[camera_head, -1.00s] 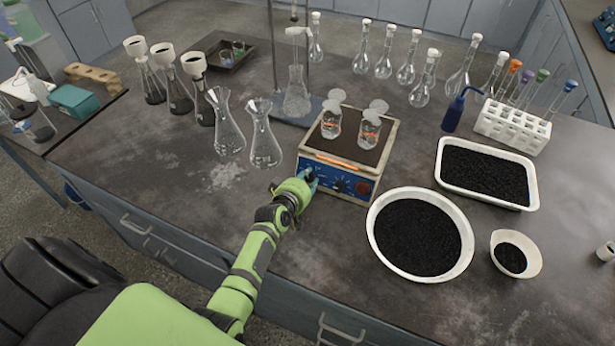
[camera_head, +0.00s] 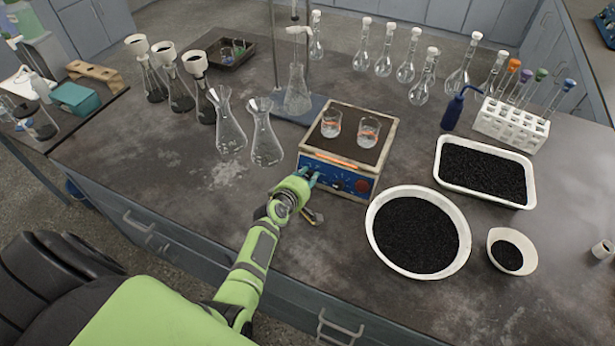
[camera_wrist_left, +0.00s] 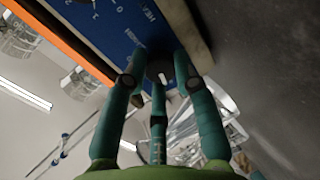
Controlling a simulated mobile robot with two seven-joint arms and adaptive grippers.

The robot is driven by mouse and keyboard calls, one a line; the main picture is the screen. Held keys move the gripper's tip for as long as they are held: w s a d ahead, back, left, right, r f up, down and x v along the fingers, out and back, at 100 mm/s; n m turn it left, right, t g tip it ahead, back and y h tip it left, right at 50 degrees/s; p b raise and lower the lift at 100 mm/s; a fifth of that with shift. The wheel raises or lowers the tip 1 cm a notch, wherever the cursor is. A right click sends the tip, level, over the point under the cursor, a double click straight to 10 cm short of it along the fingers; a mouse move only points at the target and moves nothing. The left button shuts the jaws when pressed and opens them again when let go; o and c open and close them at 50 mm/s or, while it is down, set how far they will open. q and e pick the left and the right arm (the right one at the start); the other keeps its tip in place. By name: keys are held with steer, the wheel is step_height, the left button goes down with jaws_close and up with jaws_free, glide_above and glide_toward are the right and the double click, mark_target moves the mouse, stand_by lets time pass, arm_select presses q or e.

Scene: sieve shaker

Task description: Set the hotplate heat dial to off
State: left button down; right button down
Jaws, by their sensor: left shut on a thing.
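The hotplate (camera_head: 340,185) has a blue front panel, an orange strip and two beakers (camera_head: 331,124) (camera_head: 368,132) of clear liquid on its dark top. My left gripper (camera_head: 312,177) is at the left part of this panel. In the left wrist view my left gripper (camera_wrist_left: 160,80) has its teal fingers closed around a dark round dial (camera_wrist_left: 160,66) with a white mark. White lettering beginning "HE" and scale marks stand on the blue panel (camera_wrist_left: 115,25) beside it. The fingers hide much of the dial, so I cannot read its setting. My right gripper is not in view.
A white basin (camera_head: 425,268) of black grains stands right of the hotplate, with a tray (camera_head: 530,206) and small bowl (camera_head: 526,267) beyond. Two flasks (camera_head: 267,152) (camera_head: 228,140) stand to its left.

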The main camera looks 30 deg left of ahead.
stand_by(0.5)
arm_select(q)
steer(key=c, duration=1)
jaws_free()
steer(key=v, duration=1.2)
